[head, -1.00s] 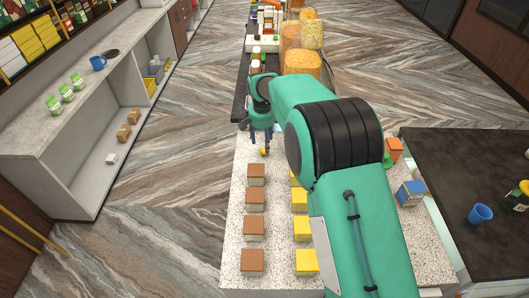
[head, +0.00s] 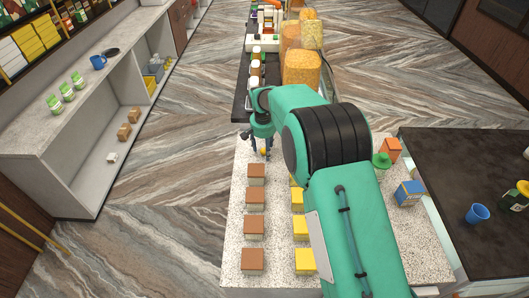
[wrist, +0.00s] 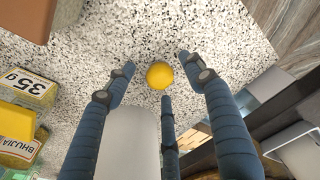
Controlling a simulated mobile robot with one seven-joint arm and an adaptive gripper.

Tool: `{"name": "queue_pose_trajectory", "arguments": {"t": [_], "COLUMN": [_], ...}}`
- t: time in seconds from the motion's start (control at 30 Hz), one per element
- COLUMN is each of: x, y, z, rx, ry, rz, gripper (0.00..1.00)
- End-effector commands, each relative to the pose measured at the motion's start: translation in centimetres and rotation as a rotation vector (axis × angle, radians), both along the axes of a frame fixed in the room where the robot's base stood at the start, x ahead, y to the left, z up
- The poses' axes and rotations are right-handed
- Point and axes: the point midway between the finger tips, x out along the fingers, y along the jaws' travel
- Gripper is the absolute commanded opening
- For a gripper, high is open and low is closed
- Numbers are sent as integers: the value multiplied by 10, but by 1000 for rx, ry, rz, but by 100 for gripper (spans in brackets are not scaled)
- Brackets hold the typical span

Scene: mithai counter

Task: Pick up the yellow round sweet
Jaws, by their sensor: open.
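The yellow round sweet (wrist: 160,75) lies on the speckled counter (wrist: 200,28) in the wrist view, between the spread fingers of my gripper (wrist: 160,80). The fingers are open, and I see no clear contact with the sweet; one finger's tip is close below it in the picture. In the head view the sweet (head: 264,152) shows as a small yellow spot on the far end of the counter. My gripper (head: 261,148) is right over and around it there, and partly hides it.
Brown boxes (head: 254,228) and yellow boxes (head: 301,228) stand in rows nearer on the counter. A yellow box marked Bhujia (wrist: 18,130) shows at the left of the wrist view. Tall jars (head: 302,67) stand beyond my arm. An orange box (head: 391,149) and a blue box (head: 409,193) stand at right.

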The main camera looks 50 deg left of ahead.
Motion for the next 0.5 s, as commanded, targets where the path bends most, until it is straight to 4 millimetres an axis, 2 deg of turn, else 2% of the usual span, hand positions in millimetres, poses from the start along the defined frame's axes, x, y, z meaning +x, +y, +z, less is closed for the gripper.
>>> {"name": "queue_pose_trajectory", "arguments": {"t": [0.03, 0.07, 0.27, 0.5], "x": [0, 0, 0, 0], "y": [0, 0, 0, 0], "z": [0, 0, 0, 0], "rx": [0, 0, 0, 0], "ry": [0, 0, 0, 0], "rz": [0, 0, 0, 0], "gripper": [54, 50, 10, 7]}}
